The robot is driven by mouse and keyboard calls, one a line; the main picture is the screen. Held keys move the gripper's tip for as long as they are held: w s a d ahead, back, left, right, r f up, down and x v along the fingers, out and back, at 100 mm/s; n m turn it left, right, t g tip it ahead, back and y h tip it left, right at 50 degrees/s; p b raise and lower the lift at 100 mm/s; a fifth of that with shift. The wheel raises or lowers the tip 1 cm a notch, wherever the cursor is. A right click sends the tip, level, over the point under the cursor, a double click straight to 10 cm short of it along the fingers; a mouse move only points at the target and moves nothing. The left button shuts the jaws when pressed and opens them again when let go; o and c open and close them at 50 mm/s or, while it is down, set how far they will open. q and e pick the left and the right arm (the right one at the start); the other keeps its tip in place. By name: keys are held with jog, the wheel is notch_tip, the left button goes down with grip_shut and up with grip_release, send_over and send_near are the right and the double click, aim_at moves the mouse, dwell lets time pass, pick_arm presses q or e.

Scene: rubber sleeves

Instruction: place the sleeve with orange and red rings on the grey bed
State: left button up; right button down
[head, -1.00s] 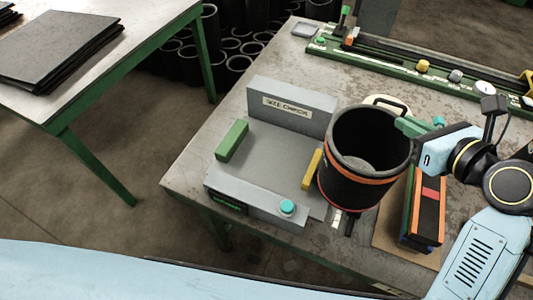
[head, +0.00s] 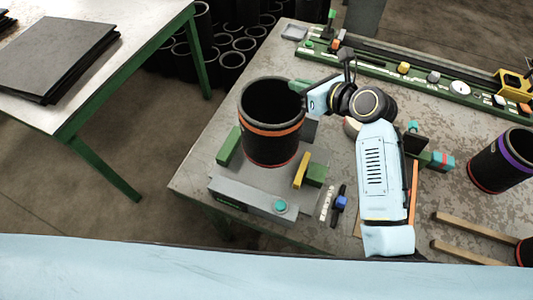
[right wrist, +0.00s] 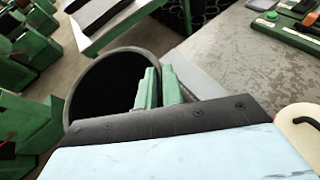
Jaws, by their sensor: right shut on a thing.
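The black sleeve with orange and red rings (head: 271,145) is upright over the grey bed (head: 230,183), between a green block (head: 229,147) and a yellow block (head: 301,170). I cannot tell whether its bottom touches the bed. My right gripper (head: 299,86) is shut on the sleeve's right wall at the rim. In the right wrist view the green fingers (right wrist: 158,88) grip the edge of the open sleeve (right wrist: 108,82). The sleeve hides most of the bed's back plate. My left gripper is not in view.
A sleeve with a purple ring (head: 505,158) stands at the right. Wooden rails (head: 470,238) lie at the lower right, beside another partly visible sleeve. A green rail fixture (head: 430,82) runs along the back. A side table (head: 110,85) with dark sheets stands left.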

aim_at(293, 112)
jog(key=shift+w+a+r, duration=0.25)
jog(key=shift+a+r, duration=0.05)
jog(key=shift+a, duration=0.2)
jog(key=shift+a+f, duration=0.2)
notch_tip(293, 112, down, 10)
jog(key=shift+w+r+b, duration=0.1)
jog(key=shift+b, duration=0.7)
jog(key=c, duration=1.5)
grip_release()
jog(key=shift+f, duration=0.25)
jog(key=shift+c, duration=0.2)
jog(key=shift+s+d+r, duration=0.1)
jog(key=shift+s+r, duration=0.05)
jog(key=shift+s, duration=0.05)
jog(key=p+v, duration=0.1)
jog(key=v, duration=1)
jog(key=shift+s+d+r+p, duration=0.15)
jog(key=shift+s+d+p, duration=0.05)
jog(key=shift+d+p, duration=0.1)
